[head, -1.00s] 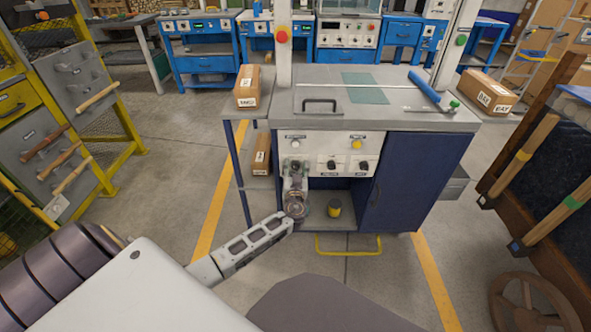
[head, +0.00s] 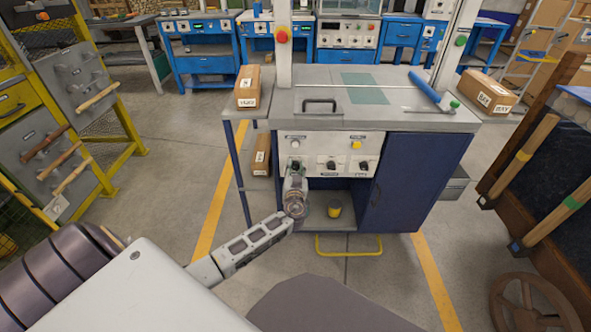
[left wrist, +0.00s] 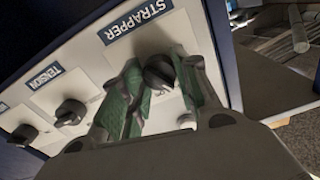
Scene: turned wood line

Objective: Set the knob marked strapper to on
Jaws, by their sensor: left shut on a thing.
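The knob marked strapper (left wrist: 160,72) is a black rotary knob on a pale panel, under a blue STRAPPER label (left wrist: 135,22) in the left wrist view. My left gripper (left wrist: 161,78) has its green-padded fingers on both sides of this knob and is shut on it. The knob's pointer and its on/off marks are mostly hidden by the fingers. In the head view my left gripper (head: 295,169) is at the left of the machine's front panel (head: 312,149), covering the knob. My right gripper is not in view.
The knob marked tension (left wrist: 70,112) and another black knob (left wrist: 24,134) sit beside it. The panel also has a yellow button (head: 356,145). Below, an open shelf holds a yellow-and-dark container (head: 334,210). A yellow bar (head: 348,252) sticks out near the floor.

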